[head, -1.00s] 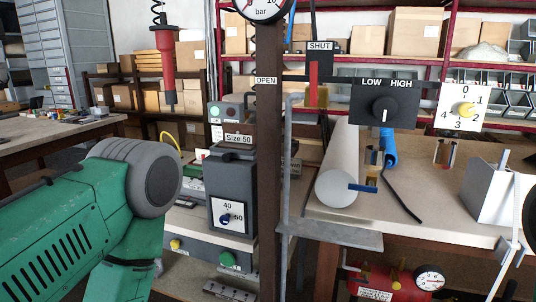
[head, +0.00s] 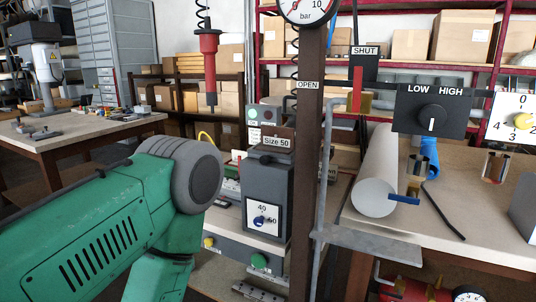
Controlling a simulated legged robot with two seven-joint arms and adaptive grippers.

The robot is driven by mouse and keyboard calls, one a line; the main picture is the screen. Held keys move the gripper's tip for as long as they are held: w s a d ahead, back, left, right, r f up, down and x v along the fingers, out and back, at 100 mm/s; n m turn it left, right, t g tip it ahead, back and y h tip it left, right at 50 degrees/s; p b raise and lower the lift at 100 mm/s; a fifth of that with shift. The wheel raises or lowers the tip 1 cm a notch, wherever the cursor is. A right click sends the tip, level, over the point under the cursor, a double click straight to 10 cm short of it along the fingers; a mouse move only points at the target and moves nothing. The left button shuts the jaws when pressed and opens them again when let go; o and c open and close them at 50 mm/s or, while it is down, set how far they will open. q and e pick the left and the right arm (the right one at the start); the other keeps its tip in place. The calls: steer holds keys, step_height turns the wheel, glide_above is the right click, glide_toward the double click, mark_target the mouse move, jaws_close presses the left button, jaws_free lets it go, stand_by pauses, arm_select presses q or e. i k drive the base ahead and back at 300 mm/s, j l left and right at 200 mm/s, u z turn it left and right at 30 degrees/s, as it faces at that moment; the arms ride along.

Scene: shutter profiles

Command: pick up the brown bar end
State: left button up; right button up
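A small brown piece (head: 279,131) shows at the top of a dark grey machine (head: 268,185), just above its "Size 50" label. It may be the brown bar end, but it is too small to be sure. My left arm comes in from the left in green and grey, its joint left of the machine. My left gripper is outside the picture. My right arm and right gripper are not in view either.
A dark brown post (head: 307,180) and a grey pipe (head: 322,170) stand right of the machine. A white roll (head: 376,180) lies on the right bench (head: 470,215). A red tool (head: 209,60) hangs above. Another table (head: 60,140) stands back left.

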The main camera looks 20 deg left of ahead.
mark_target(280, 140)
steer(key=z, duration=0.55)
steer(key=j+z, duration=0.3)
steer(key=j, duration=0.15)
steer(key=k+j+z, duration=0.15)
steer(key=j+z, duration=0.15)
steer(key=k+j+z, duration=0.15)
steer(key=j+z, duration=0.15)
steer(key=j, duration=0.2)
steer(key=k+j+z, duration=0.25)
steer(key=i+j, duration=0.1)
